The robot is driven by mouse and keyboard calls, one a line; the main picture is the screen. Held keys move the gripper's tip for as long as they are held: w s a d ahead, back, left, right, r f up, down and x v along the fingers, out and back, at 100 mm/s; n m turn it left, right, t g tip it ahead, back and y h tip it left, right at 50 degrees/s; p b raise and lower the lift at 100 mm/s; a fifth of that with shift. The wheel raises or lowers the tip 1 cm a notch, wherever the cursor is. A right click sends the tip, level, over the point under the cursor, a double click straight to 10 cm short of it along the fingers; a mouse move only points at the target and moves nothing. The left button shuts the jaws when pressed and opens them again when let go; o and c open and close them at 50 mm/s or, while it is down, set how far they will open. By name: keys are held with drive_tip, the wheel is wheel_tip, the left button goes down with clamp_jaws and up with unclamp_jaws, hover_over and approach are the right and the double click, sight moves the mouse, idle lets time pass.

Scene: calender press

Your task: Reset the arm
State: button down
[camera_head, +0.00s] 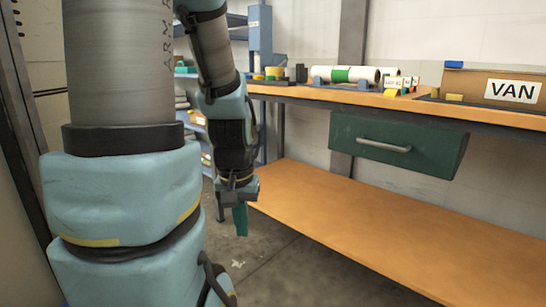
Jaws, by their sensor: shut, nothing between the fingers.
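My arm fills the left of the view, with grey and light blue links bending over and down. My gripper (240,220) hangs at its lower end, pointing down, in front of the left end of the bench. Its teal fingers are together with nothing seen between them. It is below the height of the bench top and apart from the bench as far as I can tell. A large arm link hides what lies behind it at the left.
The wide lower shelf (350,225) is bare. Blue shelving (195,125) stands behind my arm.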

wheel_tip(320, 180, up, 30)
drive_tip(key=p, duration=2.7)
drive_tip(key=shift+f, duration=0.25)
